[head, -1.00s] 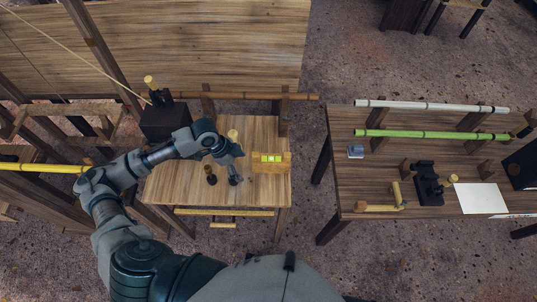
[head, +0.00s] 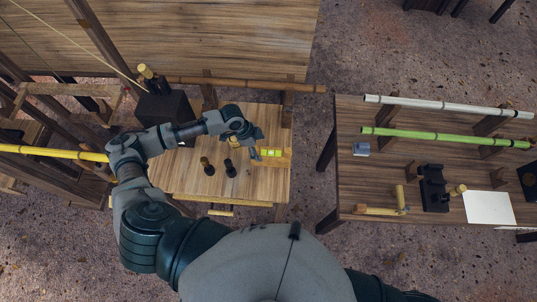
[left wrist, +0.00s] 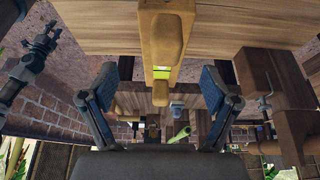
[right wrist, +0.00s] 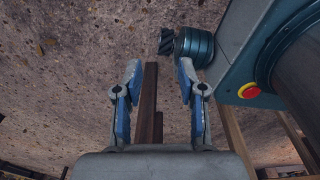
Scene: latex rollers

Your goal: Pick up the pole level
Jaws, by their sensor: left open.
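The pole level, a yellow-brown wooden block with a bright green vial (head: 271,153), lies at the right side of the small wooden table. My left gripper (head: 255,148) is open at the level's left end in the head view. In the left wrist view the level (left wrist: 163,30) runs lengthwise between the two spread fingers (left wrist: 159,80), with a gap on both sides. Whether any finger touches it cannot be told. My right gripper (right wrist: 156,85) is open and empty in its wrist view, away from the level; it is out of the head view.
Two dark tools (head: 230,168) stand on the small table (head: 180,180), left of the level. A dark box (head: 165,108) with upright tools is behind. A brown pole (head: 245,84) lies on supports at the back. The right table (head: 350,190) holds white and green poles.

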